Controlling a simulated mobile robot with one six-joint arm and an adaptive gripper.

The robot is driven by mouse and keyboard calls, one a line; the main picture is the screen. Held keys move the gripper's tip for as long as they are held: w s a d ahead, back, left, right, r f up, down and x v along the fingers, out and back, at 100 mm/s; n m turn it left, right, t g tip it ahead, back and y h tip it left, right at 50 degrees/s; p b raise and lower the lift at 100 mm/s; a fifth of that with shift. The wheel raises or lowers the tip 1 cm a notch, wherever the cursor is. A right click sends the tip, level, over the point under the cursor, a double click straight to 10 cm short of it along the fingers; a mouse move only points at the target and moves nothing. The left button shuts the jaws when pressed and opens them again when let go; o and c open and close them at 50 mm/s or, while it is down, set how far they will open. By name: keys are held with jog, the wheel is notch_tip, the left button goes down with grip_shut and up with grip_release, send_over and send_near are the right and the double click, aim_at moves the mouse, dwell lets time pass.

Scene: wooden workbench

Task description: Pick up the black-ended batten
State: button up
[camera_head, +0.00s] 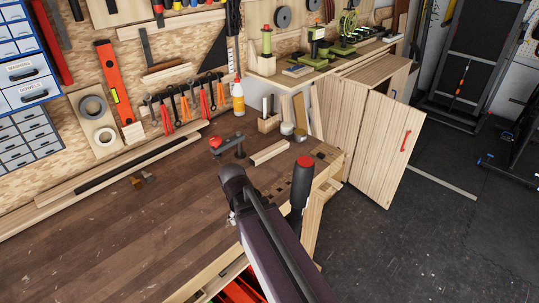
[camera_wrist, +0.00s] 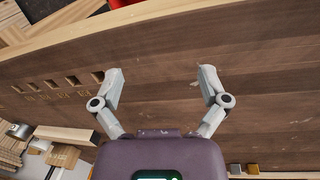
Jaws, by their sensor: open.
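A short pale wooden batten (camera_head: 268,152) lies flat on the workbench, right of the red-knobbed clamp. A pale batten also shows at the left of the wrist view (camera_wrist: 63,134). In the head view my arm hides most of the gripper.
The red-knobbed clamp (camera_head: 228,143) stands left of the batten. A wooden block holder (camera_head: 268,123) and tins (camera_head: 287,128) stand behind it. Long strips (camera_head: 120,165) lie along the back wall. Square holes (camera_wrist: 61,82) line the bench's end. The left bench top (camera_head: 100,225) is mostly clear.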

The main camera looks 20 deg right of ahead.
aim_at(252, 160)
jog(key=w+d+n+h+b, duration=0.1)
jog(key=w+n+h, duration=0.1)
jog(key=w+n, duration=0.1)
jog(key=w+d+n+t+h+b, duration=0.1)
jog(key=w+n+h, duration=0.1)
jog(key=w, duration=0.3)
jog(key=w+d+f+n+h+b, duration=0.1)
jog(key=w+n+b, duration=0.1)
jog(key=w+n, duration=0.2)
jog(key=shift+d+h, duration=0.4)
jog(key=w+r+n+t+h+b, duration=0.1)
jog(key=w+n, duration=0.2)
jog(key=w+r+n+h+b, duration=0.1)
jog(key=w+n+h, duration=0.1)
jog(key=w+n, duration=0.1)
jog(key=w+r+n+t+h+b, duration=0.1)
jog(key=w+n+h+b, duration=0.1)
jog(key=w, duration=0.3)
jog(key=shift+a+r+n+t, duration=0.1)
jog(key=shift+a+n+t, duration=0.25)
jog(key=shift+n, duration=0.45)
jog(key=shift+w+a+r+n+h, duration=0.1)
jog(key=shift+w+r+n+h, duration=0.2)
jog(key=shift+w+n+h, duration=0.1)
jog(key=shift+b+x, duration=1.7)
jog(key=shift+x, duration=2.65)
jog(key=shift+b+x, duration=1.05)
jog(key=shift+x, duration=1.55)
jog(key=shift+f, duration=0.1)
